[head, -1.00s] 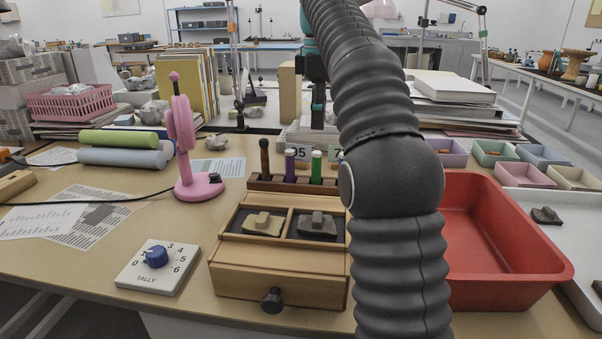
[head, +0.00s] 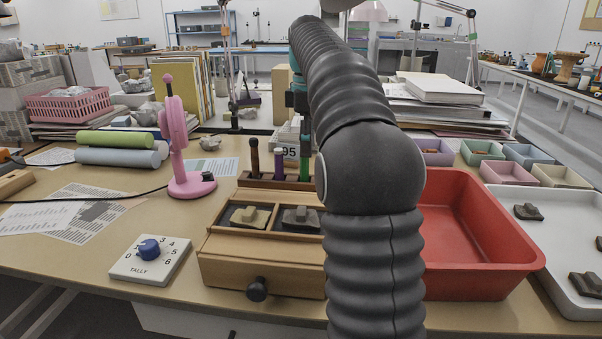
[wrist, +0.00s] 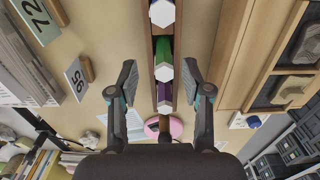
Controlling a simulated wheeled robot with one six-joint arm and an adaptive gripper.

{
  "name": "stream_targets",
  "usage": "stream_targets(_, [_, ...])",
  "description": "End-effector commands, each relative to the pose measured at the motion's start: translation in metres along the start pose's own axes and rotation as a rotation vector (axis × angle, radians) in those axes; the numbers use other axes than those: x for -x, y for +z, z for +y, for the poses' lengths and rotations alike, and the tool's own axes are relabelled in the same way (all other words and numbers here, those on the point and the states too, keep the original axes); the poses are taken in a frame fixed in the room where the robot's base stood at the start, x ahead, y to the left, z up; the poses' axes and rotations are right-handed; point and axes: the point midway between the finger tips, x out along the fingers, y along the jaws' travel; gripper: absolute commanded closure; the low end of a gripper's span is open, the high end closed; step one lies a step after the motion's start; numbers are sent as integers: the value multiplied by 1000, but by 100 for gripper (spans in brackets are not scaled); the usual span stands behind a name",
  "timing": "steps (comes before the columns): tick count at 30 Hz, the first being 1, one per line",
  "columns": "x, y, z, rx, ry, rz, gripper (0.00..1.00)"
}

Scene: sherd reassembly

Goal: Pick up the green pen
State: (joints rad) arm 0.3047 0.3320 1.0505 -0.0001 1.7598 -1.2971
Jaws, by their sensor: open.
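The green pen (head: 305,171) stands upright in a dark wooden rack (head: 268,181) on the table, at the right of a purple pen (head: 279,165) and a brown one (head: 254,160). In the wrist view the green pen (wrist: 164,50) has a pale six-sided end and lies between the fingertips. My gripper (wrist: 158,66) is open, with one finger on each side of the pen and visible gaps. In the head view it is above the green pen, partly hidden by my arm.
A wooden box (head: 262,268) with sherds in its compartments stands in front of the rack. A pink stand (head: 190,184) is at the left, a red tray (head: 480,285) at the right. Another white-ended pen (wrist: 162,13) stands close by in the rack.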

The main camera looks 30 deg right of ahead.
Motion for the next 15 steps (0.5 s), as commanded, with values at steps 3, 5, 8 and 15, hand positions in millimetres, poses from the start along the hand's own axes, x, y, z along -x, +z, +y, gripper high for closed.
stream_targets(3, [-10,1,0,-1,-1,0,51])
stream_targets(5, [-12,1,0,-2,1,0,51])
stream_targets(8, [-16,1,0,-3,0,0,51])
stream_targets(15, [-45,4,-2,-12,-1,0,51])
